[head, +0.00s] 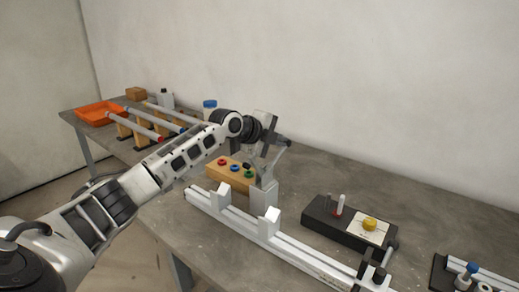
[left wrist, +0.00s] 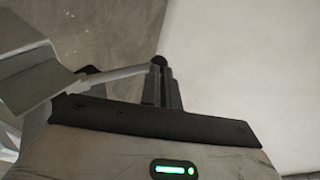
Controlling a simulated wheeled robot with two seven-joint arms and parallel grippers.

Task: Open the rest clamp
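In the left wrist view a grey lever (left wrist: 115,75) runs from a grey body at the left to a dark round knob (left wrist: 158,60). The fingers of my left gripper (left wrist: 162,82) stand close together at that knob and appear shut on it. My right gripper is out of view.
The rail (head: 290,250) carries two V-blocks in front of the clamp. A wooden block (head: 215,172) with coloured rings stands behind it. A black box (head: 335,228) with a yellow knob is to the right. An orange tray (head: 98,120) and rods on wooden stands are far left.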

